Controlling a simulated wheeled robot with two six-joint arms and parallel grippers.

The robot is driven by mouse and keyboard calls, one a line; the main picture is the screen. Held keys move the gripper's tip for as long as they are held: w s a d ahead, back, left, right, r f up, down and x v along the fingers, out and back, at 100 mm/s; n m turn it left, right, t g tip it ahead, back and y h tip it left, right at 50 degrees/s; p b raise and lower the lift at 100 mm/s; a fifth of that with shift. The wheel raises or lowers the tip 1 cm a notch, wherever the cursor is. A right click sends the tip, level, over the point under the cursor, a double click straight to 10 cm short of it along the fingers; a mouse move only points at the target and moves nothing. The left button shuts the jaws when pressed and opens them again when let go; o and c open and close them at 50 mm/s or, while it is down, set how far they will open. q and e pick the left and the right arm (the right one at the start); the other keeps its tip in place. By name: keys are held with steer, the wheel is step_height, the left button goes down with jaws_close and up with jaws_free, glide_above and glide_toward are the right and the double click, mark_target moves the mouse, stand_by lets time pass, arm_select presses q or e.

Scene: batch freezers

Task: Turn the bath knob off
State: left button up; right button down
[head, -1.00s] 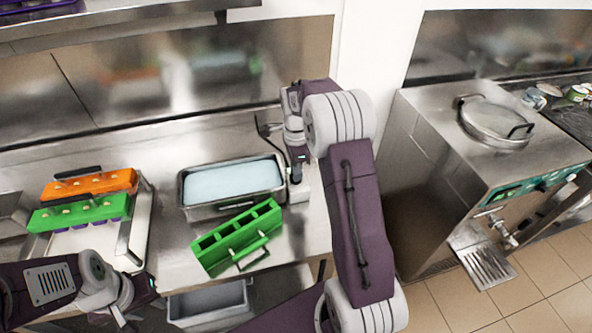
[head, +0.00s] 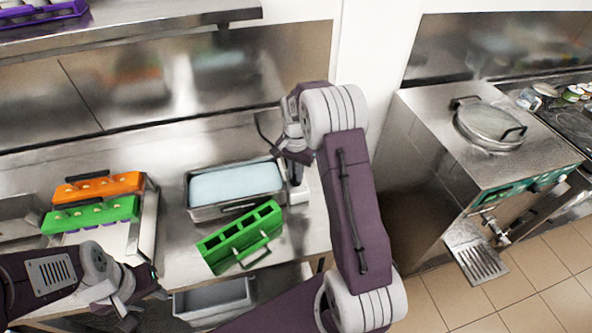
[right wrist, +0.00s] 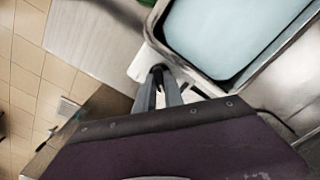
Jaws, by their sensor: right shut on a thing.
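The bath is a steel tub of pale blue liquid (head: 235,183) on the counter; its corner fills the upper right of the right wrist view (right wrist: 245,35). A white unit (head: 314,186) stands at its right end and shows as a pale block in the right wrist view (right wrist: 143,66). My right gripper (right wrist: 158,82) is shut on a small black knob (right wrist: 157,69) at this unit. The fingers partly hide the knob, so its setting cannot be read. In the head view my right arm covers part of the unit. My left gripper (head: 128,300) hangs low at the left, away from the bath.
A green slotted holder (head: 240,237) stands in front of the bath. Orange (head: 98,187) and green (head: 92,214) molds lie on a tray at the left. A steel machine with a round lid (head: 490,125) stands to the right. A shelf (head: 150,30) overhangs the back.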

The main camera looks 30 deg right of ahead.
steer(key=n+p, duration=0.1)
steer(key=n, duration=0.3)
steer(key=shift+r, duration=0.1)
steer(key=shift+n+p, duration=0.65)
steer(key=shift+n, duration=1.45)
steer(key=c, duration=1.4)
jaws_free()
steer(key=shift+c, duration=0.2)
step_height(320, 180, up, 9)
steer(key=b, duration=0.1)
